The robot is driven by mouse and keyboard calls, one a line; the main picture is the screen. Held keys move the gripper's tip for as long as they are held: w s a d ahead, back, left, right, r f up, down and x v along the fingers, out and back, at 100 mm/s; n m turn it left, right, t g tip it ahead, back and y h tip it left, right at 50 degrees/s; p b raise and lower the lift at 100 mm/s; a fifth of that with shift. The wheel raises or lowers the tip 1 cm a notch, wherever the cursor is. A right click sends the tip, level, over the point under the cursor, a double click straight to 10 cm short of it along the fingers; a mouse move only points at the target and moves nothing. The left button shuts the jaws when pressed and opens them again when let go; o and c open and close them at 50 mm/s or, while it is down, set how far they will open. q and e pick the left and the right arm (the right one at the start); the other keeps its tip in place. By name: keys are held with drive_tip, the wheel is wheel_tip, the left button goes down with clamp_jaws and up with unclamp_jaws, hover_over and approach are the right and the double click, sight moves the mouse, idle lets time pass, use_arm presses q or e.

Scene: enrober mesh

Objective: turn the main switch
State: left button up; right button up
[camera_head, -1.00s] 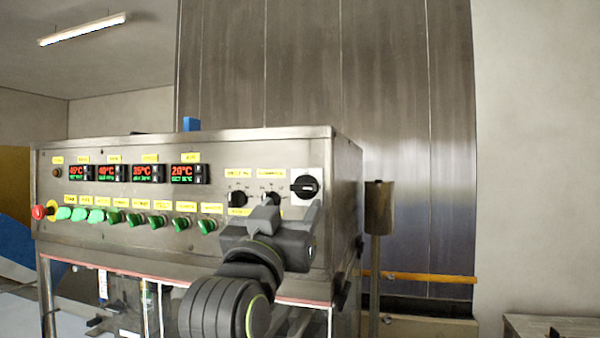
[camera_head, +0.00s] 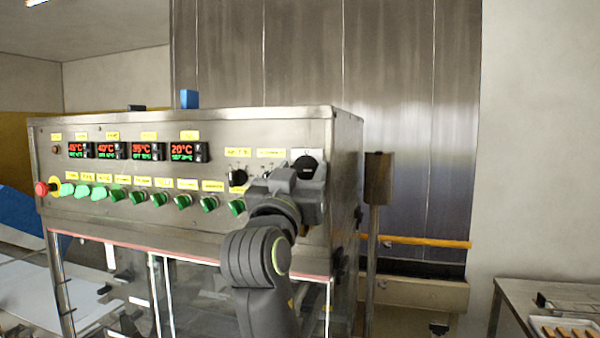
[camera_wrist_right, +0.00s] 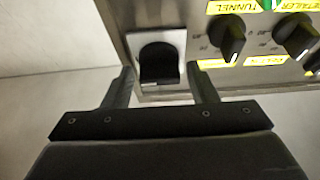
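The main switch (camera_head: 306,166) is a black rotary knob on a pale square plate at the right end of the steel control panel (camera_head: 105,207). My right gripper (camera_head: 299,177) is in front of it and hides its lower part in the head view. In the right wrist view the switch (camera_wrist_right: 160,60) shows between the two fingers of the right gripper (camera_wrist_right: 161,70), which are apart, one on each side. I see no clear contact with the knob. The left gripper is not in view.
Two smaller black selector knobs, one marked tunnel (camera_wrist_right: 230,42), sit beside the switch. A row of green knobs (camera_head: 160,199) and a red emergency button (camera_head: 41,189) run leftward. A post (camera_head: 378,180) stands right of the cabinet. A table (camera_head: 520,290) is at the lower right.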

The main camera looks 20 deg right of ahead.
drive_tip(key=c, duration=0.7)
drive_tip(key=shift+n, duration=0.4)
drive_tip(key=n+y+p, duration=0.1)
drive_tip(key=n, duration=0.1)
drive_tip(key=n+t+y+p, duration=0.1)
drive_tip(key=n, duration=0.1)
drive_tip(key=n+y+p, duration=0.1)
drive_tip(key=n, duration=0.1)
drive_tip(key=shift+d+r+y, duration=0.15)
drive_tip(key=shift+r+y, duration=0.1)
drive_tip(key=shift+y, duration=0.05)
drive_tip(key=n, duration=0.2)
drive_tip(key=n+y+p, duration=0.1)
drive_tip(key=n, duration=0.1)
drive_tip(key=shift+s+t+y+p, duration=0.1)
drive_tip(key=shift+t+y+p, duration=0.2)
drive_tip(key=n+y, duration=0.1)
drive_tip(key=n, duration=0.2)
drive_tip(key=n+y, duration=0.1)
drive_tip(key=n, duration=0.1)
drive_tip(key=shift+n+y, duration=0.3)
drive_tip(key=shift+n, duration=0.1)
drive_tip(key=n+g, duration=0.1)
drive_tip(key=n, duration=0.2)
drive_tip(key=n+g+y, duration=0.1)
drive_tip(key=n, duration=0.1)
drive_tip(key=shift+d+n+g, duration=0.1)
drive_tip(key=shift+n+g, duration=0.2)
drive_tip(key=shift+n, duration=0.1)
